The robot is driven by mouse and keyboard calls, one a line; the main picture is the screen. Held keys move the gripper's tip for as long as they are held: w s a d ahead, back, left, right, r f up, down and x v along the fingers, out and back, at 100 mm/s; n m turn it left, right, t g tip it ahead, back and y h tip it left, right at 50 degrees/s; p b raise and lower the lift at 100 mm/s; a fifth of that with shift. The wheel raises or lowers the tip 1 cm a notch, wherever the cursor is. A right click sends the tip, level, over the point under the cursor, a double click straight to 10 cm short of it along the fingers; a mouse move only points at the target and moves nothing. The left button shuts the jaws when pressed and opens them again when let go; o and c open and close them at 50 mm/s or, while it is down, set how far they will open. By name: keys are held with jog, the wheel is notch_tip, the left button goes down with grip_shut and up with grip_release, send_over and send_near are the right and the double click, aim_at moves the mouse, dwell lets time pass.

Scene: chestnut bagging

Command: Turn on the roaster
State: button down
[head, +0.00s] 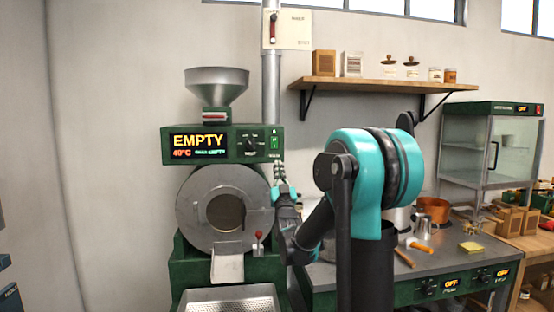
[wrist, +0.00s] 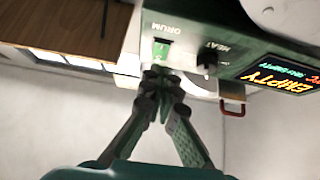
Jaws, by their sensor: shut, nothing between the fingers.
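The roaster (head: 223,200) is a dark green machine with a round metal drum front and a hopper on top. Its lit display (head: 198,144) reads EMPTY and 40°C. On its panel are a black dial (head: 250,145) and a green switch (head: 274,143) at the right end. My gripper (head: 280,170) is shut and empty, just below that switch. In the upside-down wrist view my gripper (wrist: 161,78) points at the green switch (wrist: 162,47), labelled DRUM, with its tips close by; I cannot tell whether they touch. The HEAT knob (wrist: 207,60) is beside it.
A red-knobbed lever (head: 259,238) sits low on the drum front. A metal tray (head: 228,300) is below the chute. A counter (head: 440,262) with pots stands to the right, under a wall shelf (head: 380,85). A glass cabinet (head: 488,150) is farther right.

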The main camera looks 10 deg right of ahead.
jog(key=s+f, duration=0.1)
jog(key=f, duration=0.1)
jog(key=s+f, duration=0.1)
jog(key=shift+s+f, duration=0.35)
jog(key=shift+s, duration=0.05)
jog(key=s+d+f+g, duration=0.1)
jog(key=s+f+g, duration=0.35)
jog(key=f, duration=0.55)
jog(key=s+f+g, duration=0.4)
jog(key=f+g, duration=0.2)
jog(key=f, duration=0.5)
jog(key=s+d+f+g, duration=0.1)
jog(key=s+f+g, duration=0.4)
jog(key=s+f, duration=0.4)
jog(key=s+d+f+g, duration=0.1)
jog(key=s+f+g, duration=0.5)
jog(key=s, duration=1.1)
notch_tip(320, 180, down, 4)
jog(key=shift+d+r, duration=0.1)
jog(key=shift+d, duration=0.3)
